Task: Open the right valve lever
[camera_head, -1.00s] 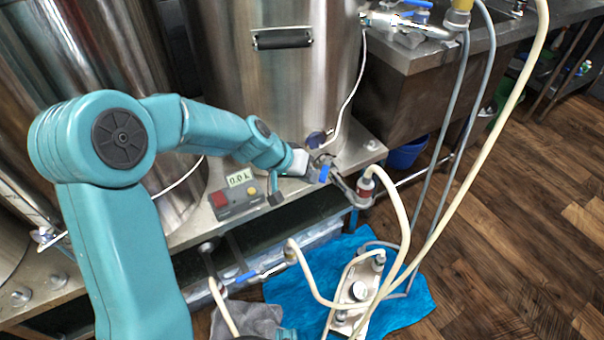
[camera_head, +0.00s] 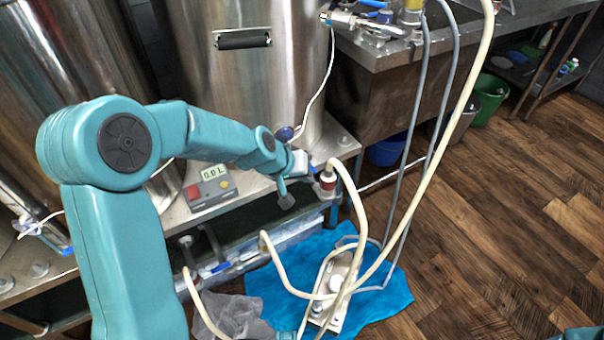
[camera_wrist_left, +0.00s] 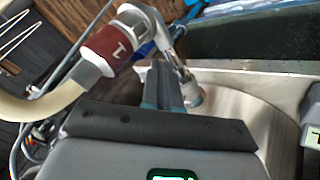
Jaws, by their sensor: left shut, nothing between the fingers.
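The valve at the foot of the right tank (camera_head: 235,85) is mostly hidden behind my left gripper (camera_head: 309,164) in the head view. In the left wrist view the metal valve pipe (camera_wrist_left: 184,66) runs beside my left gripper (camera_wrist_left: 165,85), whose fingers are shut and empty. A bit of blue lever (camera_wrist_left: 146,49) shows behind the fingers, next to the red-banded hose fitting (camera_wrist_left: 106,42) marked 1. I cannot tell whether the fingers touch the lever. The fitting also shows in the head view (camera_head: 327,181), just right of the gripper.
A control box (camera_head: 209,188) with a display sits on the steel bench left of the gripper. Cream hoses (camera_head: 356,200) loop down to a pump (camera_head: 335,285) on a blue cloth (camera_head: 393,293). The wooden floor (camera_head: 500,220) at right is mostly clear.

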